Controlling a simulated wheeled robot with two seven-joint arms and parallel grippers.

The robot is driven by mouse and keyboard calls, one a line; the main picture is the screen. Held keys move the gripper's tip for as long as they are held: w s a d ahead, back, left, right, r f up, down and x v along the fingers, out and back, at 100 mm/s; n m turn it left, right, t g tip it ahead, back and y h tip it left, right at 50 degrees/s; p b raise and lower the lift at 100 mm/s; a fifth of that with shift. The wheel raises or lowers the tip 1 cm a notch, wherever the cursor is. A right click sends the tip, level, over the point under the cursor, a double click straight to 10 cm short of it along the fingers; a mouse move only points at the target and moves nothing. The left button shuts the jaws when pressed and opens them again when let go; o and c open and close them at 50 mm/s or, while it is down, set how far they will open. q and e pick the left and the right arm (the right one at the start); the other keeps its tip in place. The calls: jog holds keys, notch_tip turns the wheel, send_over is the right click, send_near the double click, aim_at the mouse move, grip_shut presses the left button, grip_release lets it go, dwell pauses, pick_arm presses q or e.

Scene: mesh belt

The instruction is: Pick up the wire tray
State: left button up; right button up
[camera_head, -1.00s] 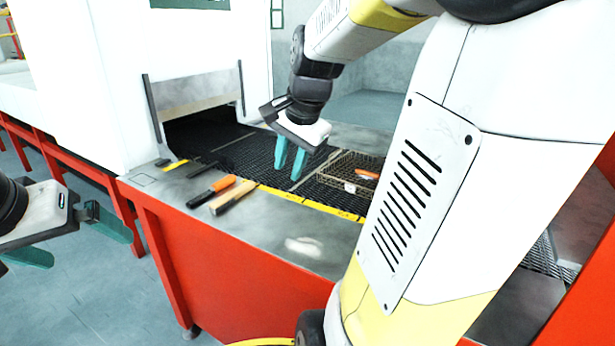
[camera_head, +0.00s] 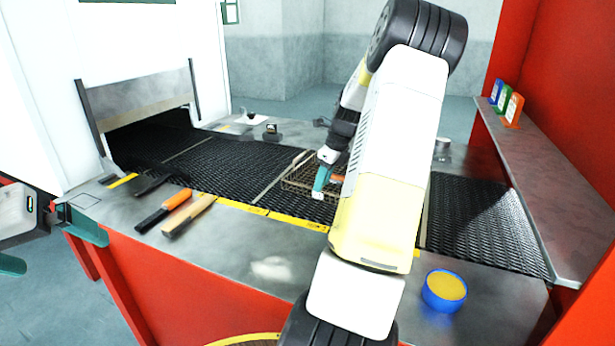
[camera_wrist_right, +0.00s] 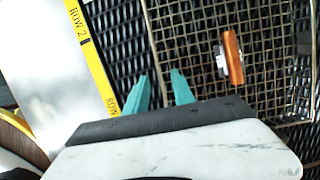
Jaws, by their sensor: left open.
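The wire tray (camera_head: 297,181) is a shallow mesh basket lying on the dark belt, partly hidden behind my right arm in the head view. It also shows in the right wrist view (camera_wrist_right: 186,40), with an orange and silver item (camera_wrist_right: 231,57) in it. My right gripper (camera_head: 322,180) is at the tray's near side, fingers pointing down. In the right wrist view its teal fingers (camera_wrist_right: 160,76) are apart, and the tray's edge lines up between them; I cannot tell whether they touch it. My left gripper (camera_head: 60,250) is open and empty at the far left, away from the tray.
A black-and-orange tool (camera_head: 163,210) and a wooden-handled tool (camera_head: 188,215) lie on the metal ledge left of the tray. A blue tub (camera_head: 443,291) stands at the right front. Small colored boxes (camera_head: 504,102) stand on the right shelf. The belt (camera_head: 230,172) left of the tray is clear.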

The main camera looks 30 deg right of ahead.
jog(key=shift+x, duration=1.6)
jog(key=shift+c, duration=0.4)
grip_shut()
jog(key=shift+r, duration=0.1)
